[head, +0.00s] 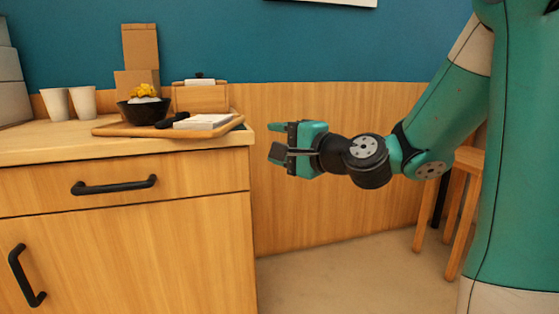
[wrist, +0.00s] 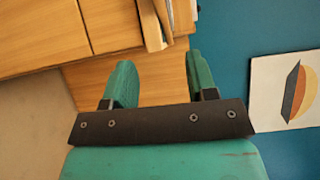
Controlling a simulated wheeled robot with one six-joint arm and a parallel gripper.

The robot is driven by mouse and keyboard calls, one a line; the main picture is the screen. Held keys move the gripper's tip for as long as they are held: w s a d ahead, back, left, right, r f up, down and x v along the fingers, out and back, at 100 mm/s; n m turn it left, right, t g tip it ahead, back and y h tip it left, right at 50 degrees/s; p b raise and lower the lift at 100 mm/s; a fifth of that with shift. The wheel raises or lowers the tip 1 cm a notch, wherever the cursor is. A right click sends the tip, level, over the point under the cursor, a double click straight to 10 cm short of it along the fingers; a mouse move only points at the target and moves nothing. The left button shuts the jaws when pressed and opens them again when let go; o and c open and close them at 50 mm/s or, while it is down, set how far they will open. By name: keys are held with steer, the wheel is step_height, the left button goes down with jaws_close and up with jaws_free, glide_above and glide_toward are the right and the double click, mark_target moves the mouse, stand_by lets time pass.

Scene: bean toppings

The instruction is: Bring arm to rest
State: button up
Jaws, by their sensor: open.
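My gripper (head: 274,142) is open and empty in the head view. It hangs in the air just right of the counter's end, with its fingers pointing left toward the counter. My arm reaches out from the right side of the picture. In the wrist view my gripper's two green fingers (wrist: 160,80) stand apart with nothing between them. Beyond them lie the counter front and part of the tray's edge.
A wooden counter (head: 205,157) holds a tray (head: 110,131) with a black bowl (head: 140,113) of yellow topping and a white stack (head: 204,122). Two white cups (head: 83,103) stand behind. A wooden stool (head: 458,215) is at right. Floor between is clear.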

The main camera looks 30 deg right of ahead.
steer(key=shift+s+a, duration=0.15)
steer(key=shift+a, duration=0.35)
